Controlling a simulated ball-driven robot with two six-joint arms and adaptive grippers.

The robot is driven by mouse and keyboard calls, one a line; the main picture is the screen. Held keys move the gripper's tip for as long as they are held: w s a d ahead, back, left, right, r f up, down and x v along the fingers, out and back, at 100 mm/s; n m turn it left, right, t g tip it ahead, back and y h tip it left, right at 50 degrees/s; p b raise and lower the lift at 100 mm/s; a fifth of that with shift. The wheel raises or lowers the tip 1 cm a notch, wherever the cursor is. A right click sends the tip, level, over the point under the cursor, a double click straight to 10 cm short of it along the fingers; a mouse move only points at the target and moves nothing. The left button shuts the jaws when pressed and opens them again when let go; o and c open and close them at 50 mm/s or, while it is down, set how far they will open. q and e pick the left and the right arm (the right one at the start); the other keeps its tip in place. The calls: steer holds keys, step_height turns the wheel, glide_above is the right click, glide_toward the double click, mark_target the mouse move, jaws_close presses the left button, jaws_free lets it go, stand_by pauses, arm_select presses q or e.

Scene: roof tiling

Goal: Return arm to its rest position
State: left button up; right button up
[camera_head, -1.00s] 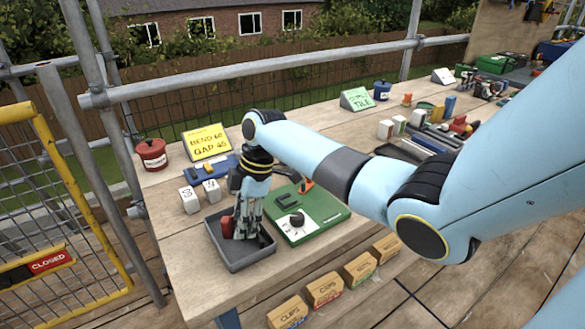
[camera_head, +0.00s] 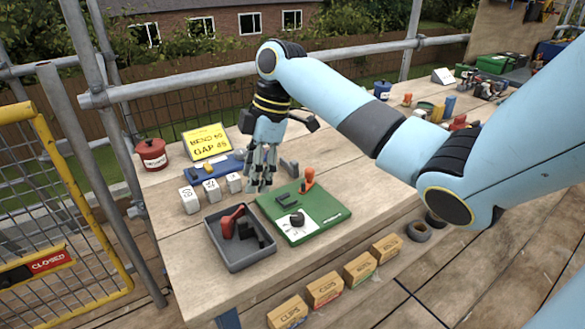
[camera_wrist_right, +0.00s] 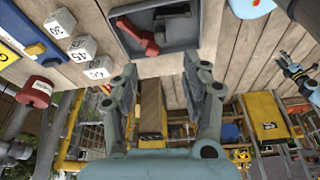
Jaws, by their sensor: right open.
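My right gripper (camera_head: 262,180) is open and empty, pointing down above the table behind the grey tray. In the right wrist view its two fingers (camera_wrist_right: 166,88) stand apart with nothing between them. The grey tray (camera_head: 236,268) holds a red-handled tool (camera_head: 231,221) and a dark piece beside it. The tray (camera_wrist_right: 180,52) and the red tool (camera_wrist_right: 140,38) also show in the wrist view. My right arm reaches in from the right. A small light-blue part at the wrist view's right edge may be my left gripper (camera_wrist_right: 295,74); its jaws are too small to judge.
A green board (camera_head: 322,226) lies right of the tray. A scaffold rail (camera_head: 250,70) runs behind the table.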

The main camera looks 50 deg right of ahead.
steer(key=shift+r, duration=0.1)
stand_by(0.4)
steer(key=s+a+f+m+h, duration=0.1)
steer(key=s+a+f+m, duration=0.2)
steer(key=s, duration=0.3)
steer(key=s+a+f+m+h, duration=0.1)
steer(key=s+a+f+m, duration=0.1)
steer(key=s, duration=0.5)
steer(key=s+a+r+m+t+h, duration=0.15)
steer(key=s+r+m, duration=0.25)
steer(key=s+m, duration=0.55)
steer(key=s+d+f+n+b, duration=0.1)
steer(key=f+b, duration=0.1)
steer(key=f, duration=0.8)
steer(key=s+d+f+b, duration=0.1)
steer(key=s+f+b, duration=0.1)
steer(key=f, duration=0.9)
steer(key=s+d+f+n+b, duration=0.1)
steer(key=f+b, duration=0.1)
steer(key=f, duration=0.8)
steer(key=s+f+g+b, duration=0.2)
steer(key=s+f+b, duration=0.3)
steer(key=s+f, duration=1.4)
step_height(320, 180, down, 4)
steer(key=shift+d+r, duration=0.2)
steer(key=shift+d, duration=0.2)
